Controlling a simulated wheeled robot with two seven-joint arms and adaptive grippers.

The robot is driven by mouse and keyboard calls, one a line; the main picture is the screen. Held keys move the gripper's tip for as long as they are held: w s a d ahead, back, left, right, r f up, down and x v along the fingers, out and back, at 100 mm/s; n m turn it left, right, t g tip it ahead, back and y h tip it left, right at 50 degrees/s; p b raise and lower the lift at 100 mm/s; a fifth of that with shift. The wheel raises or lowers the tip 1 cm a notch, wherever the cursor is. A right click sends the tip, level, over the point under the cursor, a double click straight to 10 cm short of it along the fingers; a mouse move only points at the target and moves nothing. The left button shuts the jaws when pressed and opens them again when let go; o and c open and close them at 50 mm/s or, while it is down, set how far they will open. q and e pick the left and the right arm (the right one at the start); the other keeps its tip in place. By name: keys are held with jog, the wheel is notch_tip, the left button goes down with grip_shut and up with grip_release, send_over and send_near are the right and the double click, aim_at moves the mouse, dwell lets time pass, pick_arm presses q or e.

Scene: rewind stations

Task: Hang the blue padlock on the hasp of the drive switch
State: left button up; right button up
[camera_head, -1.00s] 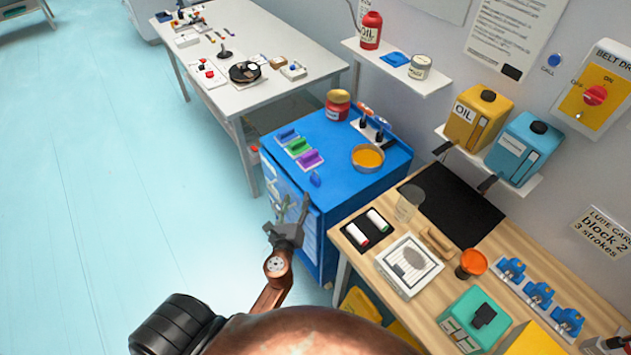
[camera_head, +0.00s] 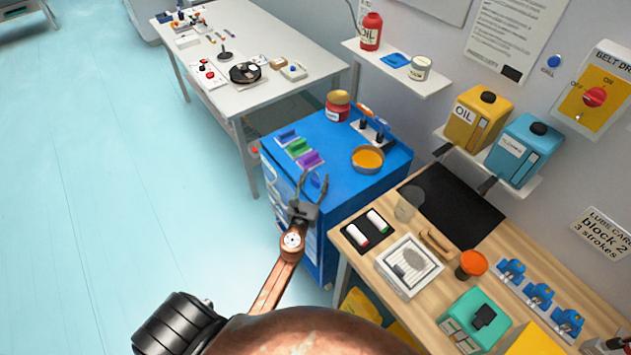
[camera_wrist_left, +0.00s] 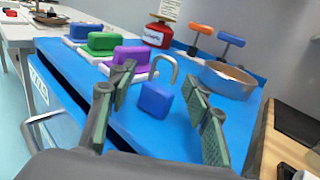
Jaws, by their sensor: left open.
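The blue padlock (camera_wrist_left: 157,103) with its grey shackle stands upright on the blue cabinet top, near its front edge. It also shows in the head view (camera_head: 316,181), just beyond my left gripper. My left gripper (camera_head: 311,180) is open and empty. In the left wrist view its fingers (camera_wrist_left: 162,106) stand apart on either side of the padlock, which appears between and beyond them. The drive switch (camera_head: 595,97), a yellow panel with a red knob, is on the wall at the right. Its hasp is too small to make out. My right gripper is not in view.
The blue cabinet (camera_head: 345,196) also carries blue, green and purple blocks (camera_head: 298,147), a red tin (camera_head: 338,105), an orange-filled pan (camera_head: 368,159) and a tool rack (camera_head: 372,126). A wooden bench (camera_head: 400,300) with several items stands right. Open floor lies left.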

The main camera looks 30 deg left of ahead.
pick_arm(q)
jog(key=shift+c, duration=0.7)
jog(key=c, duration=0.9)
jog(key=shift+c, duration=0.4)
jog(key=shift+r, duration=0.15)
